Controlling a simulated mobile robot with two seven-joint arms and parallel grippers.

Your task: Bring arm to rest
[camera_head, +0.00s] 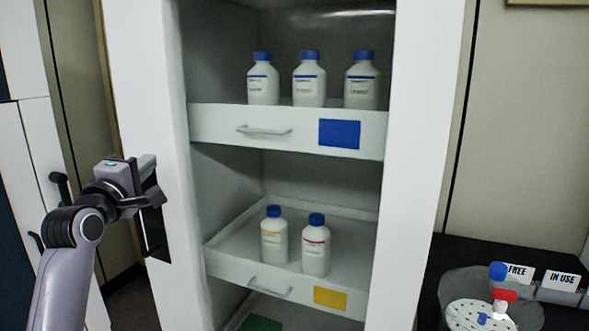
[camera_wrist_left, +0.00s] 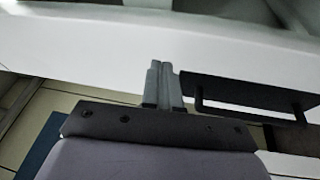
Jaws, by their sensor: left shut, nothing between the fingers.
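My left gripper (camera_head: 148,163) is raised in front of the cabinet's left white post (camera_head: 150,60), at the left of the head view. In the left wrist view its two grey fingers (camera_wrist_left: 163,68) are together, with nothing between them. The fingers point toward a white surface; I cannot tell whether they touch it. A dark handle plate (camera_head: 152,220) shows beside the gripper on the post, and in the left wrist view it lies right of the fingers (camera_wrist_left: 240,90). My right gripper is not in view.
The open cabinet has an upper drawer (camera_head: 220,119) with three blue-capped bottles and a blue label. A lower drawer (camera_head: 225,265) holds two bottles and has a yellow label. At lower right, a dark bench (camera_head: 455,250) carries a round device and FREE (camera_head: 518,272) and IN USE signs.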

